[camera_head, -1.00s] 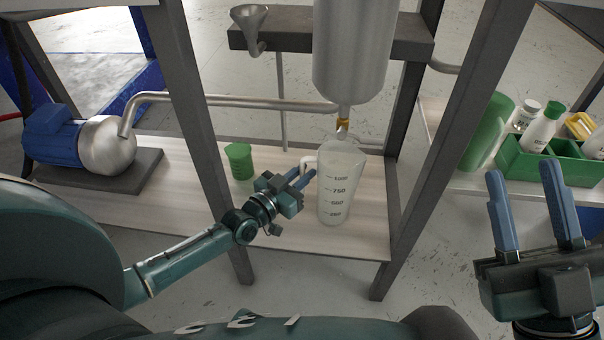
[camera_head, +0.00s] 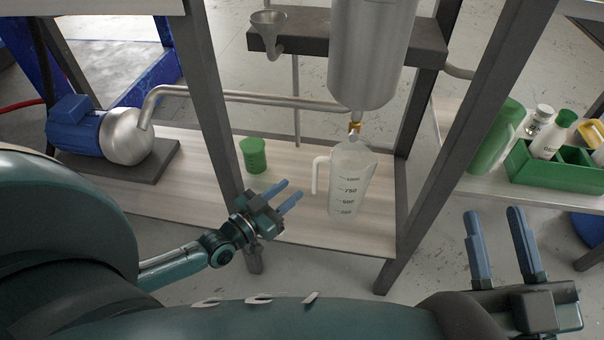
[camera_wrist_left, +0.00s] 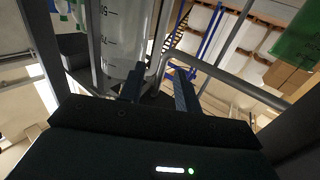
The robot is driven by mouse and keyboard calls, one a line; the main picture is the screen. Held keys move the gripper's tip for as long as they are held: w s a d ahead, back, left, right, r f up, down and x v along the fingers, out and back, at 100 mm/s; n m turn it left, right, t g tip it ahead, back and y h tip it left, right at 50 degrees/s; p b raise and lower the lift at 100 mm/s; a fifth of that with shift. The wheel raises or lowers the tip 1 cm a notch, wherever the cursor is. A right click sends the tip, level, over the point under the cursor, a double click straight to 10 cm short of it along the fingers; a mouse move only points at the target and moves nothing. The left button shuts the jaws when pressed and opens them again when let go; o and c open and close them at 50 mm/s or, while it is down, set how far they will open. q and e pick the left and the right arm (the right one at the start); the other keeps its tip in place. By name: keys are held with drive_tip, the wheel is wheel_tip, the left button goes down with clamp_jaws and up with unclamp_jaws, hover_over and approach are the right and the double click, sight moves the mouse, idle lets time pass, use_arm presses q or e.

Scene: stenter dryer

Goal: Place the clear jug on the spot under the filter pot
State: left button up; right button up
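The clear jug (camera_head: 348,182), with a graduated scale and a handle on its left side, stands upright on the wooden shelf under the steel filter pot (camera_head: 368,55). The pot's brass outlet (camera_head: 354,127) is just above the jug's top. My left gripper (camera_head: 286,194) is open and empty, to the left of the jug and apart from its handle. In the left wrist view the jug (camera_wrist_left: 122,35) shows beyond the open fingers (camera_wrist_left: 158,88). My right gripper (camera_head: 494,213) is open and empty at the lower right, far from the jug.
A green cup (camera_head: 254,156) stands on the shelf (camera_head: 190,203) left of the jug. A blue pump (camera_head: 78,130) with a steel pipe sits further left. Dark frame posts (camera_head: 212,100) flank the shelf front. A green crate (camera_head: 550,170) with bottles stands at the right.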

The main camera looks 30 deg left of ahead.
use_arm(q)
drive_tip(key=shift+v, duration=1.35)
